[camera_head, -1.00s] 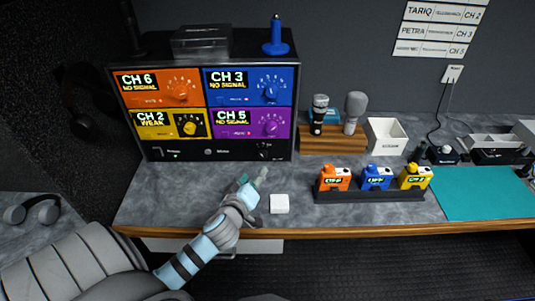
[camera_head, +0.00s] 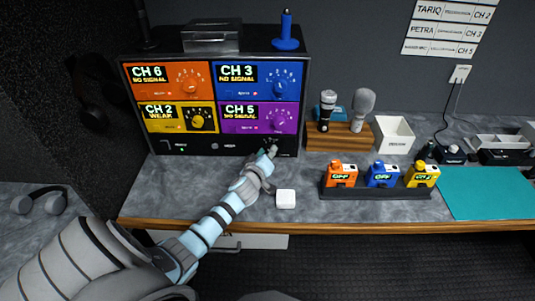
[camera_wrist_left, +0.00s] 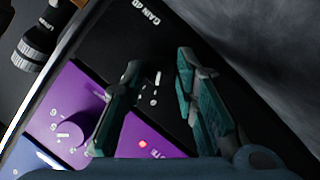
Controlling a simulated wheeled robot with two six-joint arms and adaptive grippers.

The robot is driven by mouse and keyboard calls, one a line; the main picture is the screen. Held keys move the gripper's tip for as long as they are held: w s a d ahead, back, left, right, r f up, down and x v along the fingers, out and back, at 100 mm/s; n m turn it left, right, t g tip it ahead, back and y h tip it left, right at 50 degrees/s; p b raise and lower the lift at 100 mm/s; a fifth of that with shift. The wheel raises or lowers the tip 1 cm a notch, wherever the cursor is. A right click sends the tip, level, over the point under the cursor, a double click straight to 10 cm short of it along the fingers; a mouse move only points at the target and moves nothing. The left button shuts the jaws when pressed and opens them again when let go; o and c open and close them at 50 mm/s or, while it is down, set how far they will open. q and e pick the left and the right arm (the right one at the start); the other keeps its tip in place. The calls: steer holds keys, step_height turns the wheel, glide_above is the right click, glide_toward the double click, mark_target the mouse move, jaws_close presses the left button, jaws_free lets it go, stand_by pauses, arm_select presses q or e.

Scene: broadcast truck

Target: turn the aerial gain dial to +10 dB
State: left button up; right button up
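The receiver rack (camera_head: 228,148) stands at the back left with orange, blue, yellow and purple channel panels above a black bottom strip. The aerial gain dial is at the right end of that strip. My left gripper (camera_head: 271,148) is in front of it and covers most of it, so its setting cannot be read. In the left wrist view, my left gripper (camera_wrist_left: 160,95) has its two teal fingers apart, facing the black strip. White scale marks and a "GAIN dB" label (camera_wrist_left: 140,14) show there; the dial itself is not distinct. My right gripper is out of view.
A purple channel knob (camera_wrist_left: 84,131) is close to one finger in the left wrist view. A white block (camera_head: 286,199) lies on the desk right of my left forearm. An orange, blue and yellow pack stand in a black holder (camera_head: 375,193). A wooden microphone stand (camera_head: 340,138) is behind.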

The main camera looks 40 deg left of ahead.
arm_select(q)
jaws_close()
steer(key=shift+d+m+g+y+p, duration=0.1)
steer(key=shift+m+g+y+p, duration=0.25)
steer(key=shift+m, duration=0.35)
steer(key=shift+w+d+r+m+g+y, duration=0.15)
steer(key=shift+m+g+y, duration=0.25)
steer(key=shift+m, duration=0.5)
steer(key=shift+w+m+g+y, duration=0.1)
steer(key=shift+m+g+y, duration=0.5)
steer(key=shift+m, duration=0.6)
steer(key=shift+d+m+g+y+b, duration=0.15)
steer(key=shift+m+g+y+b, duration=0.3)
steer(key=shift+m+y+b, duration=0.55)
